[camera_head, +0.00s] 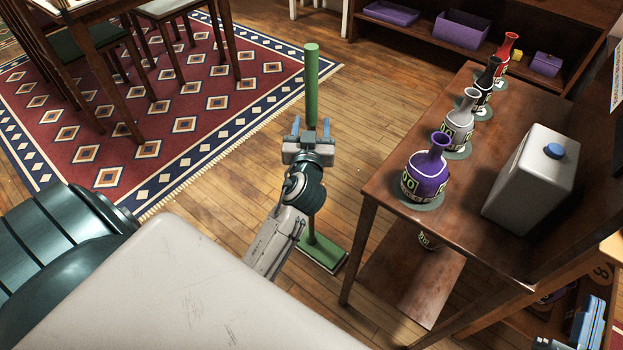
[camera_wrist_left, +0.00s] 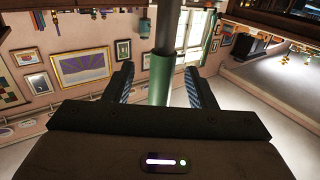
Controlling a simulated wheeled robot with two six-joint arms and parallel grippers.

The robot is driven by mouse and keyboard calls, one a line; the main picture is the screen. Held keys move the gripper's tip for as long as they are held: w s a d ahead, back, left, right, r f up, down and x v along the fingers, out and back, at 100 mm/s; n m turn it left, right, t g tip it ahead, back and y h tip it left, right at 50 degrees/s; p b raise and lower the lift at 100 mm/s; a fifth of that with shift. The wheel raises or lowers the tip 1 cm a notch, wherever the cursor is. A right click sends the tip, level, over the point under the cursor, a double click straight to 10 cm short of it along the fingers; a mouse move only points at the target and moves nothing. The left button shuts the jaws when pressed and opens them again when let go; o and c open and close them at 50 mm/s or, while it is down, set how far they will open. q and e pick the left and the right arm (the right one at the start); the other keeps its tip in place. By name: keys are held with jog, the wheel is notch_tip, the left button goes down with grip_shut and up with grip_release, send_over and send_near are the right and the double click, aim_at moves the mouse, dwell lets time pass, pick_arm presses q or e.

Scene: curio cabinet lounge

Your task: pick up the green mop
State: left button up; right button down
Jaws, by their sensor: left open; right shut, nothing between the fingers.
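The green mop stands upright on the wood floor. Its handle (camera_head: 312,85) rises above my left gripper, and its flat green head (camera_head: 325,252) rests on the floor below. My left gripper (camera_head: 311,130) is open at the handle, hiding the handle's middle part. In the left wrist view the handle (camera_wrist_left: 160,78) shows in the gap between the two fingers (camera_wrist_left: 160,88), apart from both. I cannot tell how deep between them it sits. My right gripper (camera_head: 587,322) is shut and empty at the lower right, partly cut off by the frame edge.
A wooden shelf table (camera_head: 392,182) right of the mop holds a purple vase (camera_head: 425,178), more vases and a white canister (camera_head: 533,178). A patterned rug (camera_head: 180,125) with table and chairs lies left. Bare floor surrounds the mop.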

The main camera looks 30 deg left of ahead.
aim_at(311, 120)
pick_arm(q)
jog(key=x, duration=0.3)
jog(key=shift+w+a, duration=0.15)
jog(key=shift+a, duration=0.1)
jog(key=c, duration=1)
jog(key=shift+c, duration=0.2)
jog(key=shift+r, duration=0.1)
